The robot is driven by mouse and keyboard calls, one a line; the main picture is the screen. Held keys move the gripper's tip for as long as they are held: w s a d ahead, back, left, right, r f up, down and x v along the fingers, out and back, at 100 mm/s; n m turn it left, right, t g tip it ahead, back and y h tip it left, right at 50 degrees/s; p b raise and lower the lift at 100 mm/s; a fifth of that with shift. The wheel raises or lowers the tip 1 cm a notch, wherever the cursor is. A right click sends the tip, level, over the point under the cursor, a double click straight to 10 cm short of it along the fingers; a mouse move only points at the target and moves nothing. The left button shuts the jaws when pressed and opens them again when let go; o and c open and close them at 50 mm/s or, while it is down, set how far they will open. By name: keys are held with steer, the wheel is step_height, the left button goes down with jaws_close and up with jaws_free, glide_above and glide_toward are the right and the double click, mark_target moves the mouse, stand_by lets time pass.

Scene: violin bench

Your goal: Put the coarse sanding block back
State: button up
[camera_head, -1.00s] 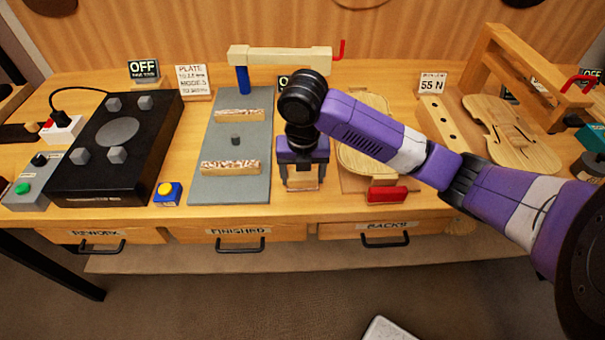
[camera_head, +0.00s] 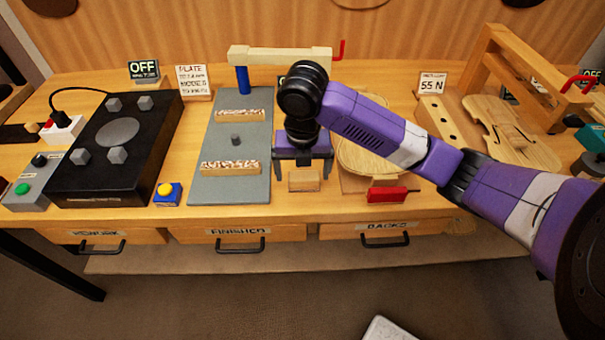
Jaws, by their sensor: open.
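A small light-wood block (camera_head: 304,180), which looks like the sanding block, sits on the bench top near its front edge, just right of the grey plate. I cannot read its grit. My gripper (camera_head: 302,166) is open, pointing down, just above and behind the block. Its fingers are apart, and the block appears free of them. My wrist and arm hide the bench behind the block.
The grey plate (camera_head: 235,185) bears two speckled wood bars and a small peg. A red-handled clamp (camera_head: 388,195) and a wooden violin plate (camera_head: 362,160) are close on the right. A blue button box (camera_head: 167,194) stands left. Drawers (camera_head: 240,233) line the front.

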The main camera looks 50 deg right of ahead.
mark_target(303, 180)
step_height(303, 180, up, 10)
steer(key=a+p, duration=0.1)
steer(key=w+a+r+m+t+y, duration=0.25)
steer(key=w+a+m+t, duration=0.2)
steer(key=a, duration=0.65)
steer(key=w+a+r+m+t+y, duration=0.1)
steer(key=w+a+m+t+y, duration=0.3)
steer(key=a, duration=0.6)
steer(key=w+a+r+m+t+y, duration=0.2)
steer(key=a+m+t, duration=0.3)
steer(key=a, duration=0.6)
steer(key=s+d+f+m+h, duration=0.2)
steer(key=s+f+m+h, duration=0.1)
steer(key=s+f+m, duration=0.4)
steer(key=s+d+f+m+h, duration=0.25)
steer(key=s+f+m, duration=0.2)
steer(key=s, duration=0.45)
steer(key=s+d+r+h, duration=0.1)
steer(key=s+d, duration=0.3)
steer(key=s, duration=0.5)
steer(key=s+d, duration=0.4)
steer(key=s, duration=0.6)
steer(key=shift+s+r+m+h, duration=0.25)
steer(key=shift+r+m+h, duration=0.05)
steer(key=shift+r+h, duration=0.1)
